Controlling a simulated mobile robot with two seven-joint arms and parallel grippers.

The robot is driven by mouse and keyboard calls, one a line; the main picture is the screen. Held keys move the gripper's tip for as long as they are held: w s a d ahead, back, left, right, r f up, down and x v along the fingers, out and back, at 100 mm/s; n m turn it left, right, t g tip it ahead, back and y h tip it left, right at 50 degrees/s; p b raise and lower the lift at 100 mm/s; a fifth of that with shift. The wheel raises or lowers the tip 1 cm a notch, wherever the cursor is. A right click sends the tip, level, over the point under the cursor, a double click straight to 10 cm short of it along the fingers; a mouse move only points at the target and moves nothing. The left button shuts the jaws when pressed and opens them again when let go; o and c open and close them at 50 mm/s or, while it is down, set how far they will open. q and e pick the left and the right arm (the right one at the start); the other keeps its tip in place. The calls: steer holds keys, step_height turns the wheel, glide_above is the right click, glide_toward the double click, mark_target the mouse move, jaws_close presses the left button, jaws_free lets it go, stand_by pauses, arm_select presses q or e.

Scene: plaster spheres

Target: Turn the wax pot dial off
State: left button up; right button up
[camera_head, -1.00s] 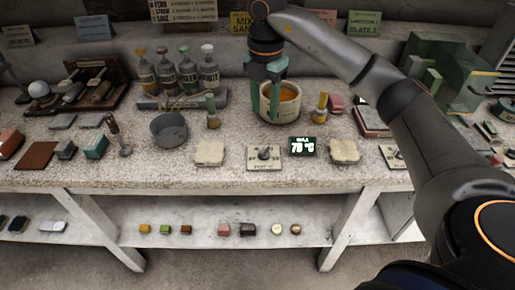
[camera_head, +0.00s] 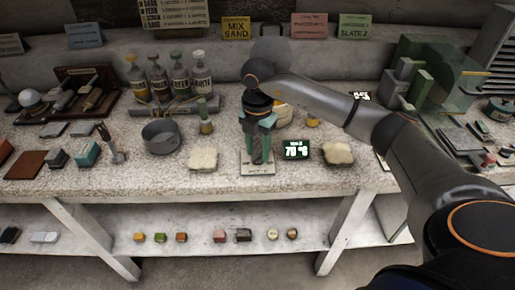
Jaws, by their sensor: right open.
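The wax pot (camera_head: 284,116) stands on the speckled bench, partly hidden behind my right arm. In front of it lies a pale dial plate (camera_head: 258,170). My right gripper (camera_head: 258,158) points down over this plate with its green fingers open, one on each side of where the knob sits. The knob itself is hidden by the fingers, so I cannot tell its angle or whether they touch it. A small display (camera_head: 296,150) just right of the plate shows lit digits that look like 70 and a degree sign. My left gripper is out of view.
Pale rough slabs flank the dial and display, one on the left (camera_head: 203,158) and one on the right (camera_head: 338,153). A grey bowl (camera_head: 161,136) and several bottles (camera_head: 181,75) stand to the left. Green machinery (camera_head: 425,75) stands at the back right.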

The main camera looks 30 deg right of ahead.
jaws_close()
stand_by(0.6)
